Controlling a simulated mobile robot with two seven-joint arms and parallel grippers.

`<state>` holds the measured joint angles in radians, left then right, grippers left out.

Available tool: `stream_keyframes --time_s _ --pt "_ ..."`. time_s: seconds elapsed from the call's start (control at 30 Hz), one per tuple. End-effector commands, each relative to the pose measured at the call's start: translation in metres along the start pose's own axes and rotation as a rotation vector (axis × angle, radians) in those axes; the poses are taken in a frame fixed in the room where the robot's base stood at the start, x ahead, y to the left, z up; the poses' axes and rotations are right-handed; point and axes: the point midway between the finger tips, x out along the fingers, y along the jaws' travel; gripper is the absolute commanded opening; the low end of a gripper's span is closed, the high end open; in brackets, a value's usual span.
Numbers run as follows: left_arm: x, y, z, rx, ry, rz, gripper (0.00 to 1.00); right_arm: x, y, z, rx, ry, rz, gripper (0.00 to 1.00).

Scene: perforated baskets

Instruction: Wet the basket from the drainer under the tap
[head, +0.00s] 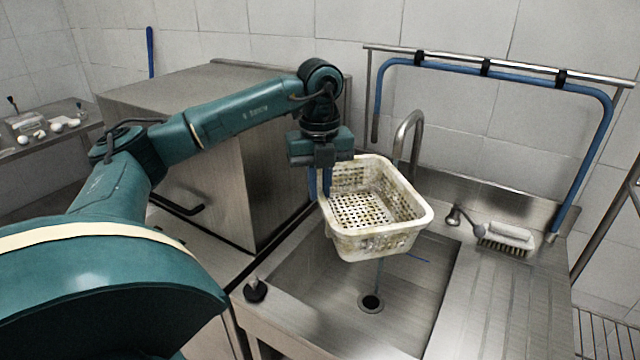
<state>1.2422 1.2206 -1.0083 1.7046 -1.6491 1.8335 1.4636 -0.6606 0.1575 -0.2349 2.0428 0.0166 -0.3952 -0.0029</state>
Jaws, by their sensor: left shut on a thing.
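A cream perforated basket (372,240) with brownish marks on its mesh is held over the sink (310,285), close to level. My left gripper (322,185) points down and is shut on the basket's left rim. The curved metal tap (409,128) rises behind the basket, and its spout end is near the back rim. A thin bluish streak shows below the basket above the drain (371,302); I cannot tell whether it is water. The drainer (500,300) to the right of the sink has no basket on it. My right gripper is not in view.
A white-backed brush (508,238) lies at the back of the drainer beside the tap lever (455,215). A blue hose (500,71) hangs on a rail behind. A steel cabinet (215,150) stands left of the sink. A black knob (255,290) is at the sink's front left.

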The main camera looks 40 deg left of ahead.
Motion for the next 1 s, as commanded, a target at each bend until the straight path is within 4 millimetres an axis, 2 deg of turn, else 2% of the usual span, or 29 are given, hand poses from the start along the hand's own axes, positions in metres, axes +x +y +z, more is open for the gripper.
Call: stream_keyframes --time_s 0.6,1.0 --pt "-0.016 0.059 -0.058 -0.001 -0.002 -0.001 0.0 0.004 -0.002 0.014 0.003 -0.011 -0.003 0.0" --pt "-0.018 0.063 -0.063 -0.001 -0.001 0.0 0.0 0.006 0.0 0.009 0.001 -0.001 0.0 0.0"
